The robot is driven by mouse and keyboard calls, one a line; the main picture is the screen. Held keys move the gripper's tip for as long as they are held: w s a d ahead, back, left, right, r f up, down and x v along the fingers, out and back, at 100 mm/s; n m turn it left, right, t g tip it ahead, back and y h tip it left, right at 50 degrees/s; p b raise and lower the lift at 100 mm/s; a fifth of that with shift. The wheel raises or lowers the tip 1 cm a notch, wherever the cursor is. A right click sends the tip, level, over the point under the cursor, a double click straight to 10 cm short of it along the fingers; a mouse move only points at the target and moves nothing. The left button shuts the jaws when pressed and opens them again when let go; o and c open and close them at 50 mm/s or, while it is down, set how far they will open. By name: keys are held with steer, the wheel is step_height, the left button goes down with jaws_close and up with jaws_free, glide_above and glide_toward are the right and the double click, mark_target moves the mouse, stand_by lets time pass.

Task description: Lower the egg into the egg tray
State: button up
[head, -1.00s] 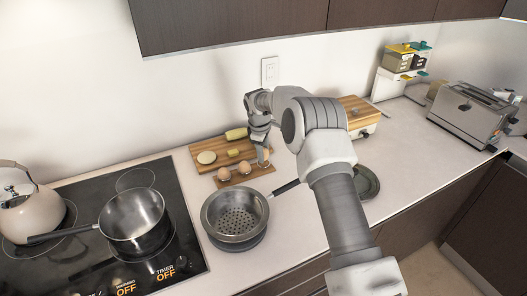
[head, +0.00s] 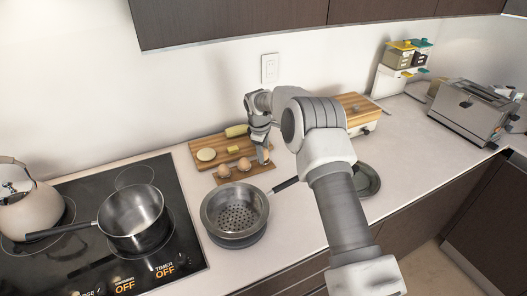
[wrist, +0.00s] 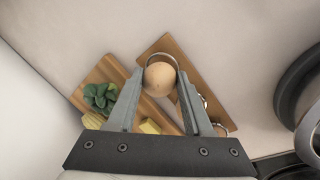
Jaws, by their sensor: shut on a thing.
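My gripper (wrist: 159,88) is shut on a brown egg (wrist: 159,77), seen between its two fingertips in the wrist view. The egg is over one end of the wooden egg tray (wrist: 168,44), by a metal ring there. In the head view my gripper (head: 263,160) is at the right end of the egg tray (head: 236,178). I cannot tell whether the held egg touches the tray.
A cutting board (head: 200,147) with corn, a pale round slice and a yellow piece lies behind the tray. A colander pan (head: 236,212) stands in front, its handle reaching right. A saucepan (head: 134,216) and kettle (head: 28,210) are on the stove at left.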

steer(key=shift+f+b, duration=0.35)
steer(key=shift+f, duration=0.25)
stand_by(0.3)
steer(key=o, duration=0.9)
steer(key=shift+c, duration=0.2)
steer(key=shift+r, duration=0.1)
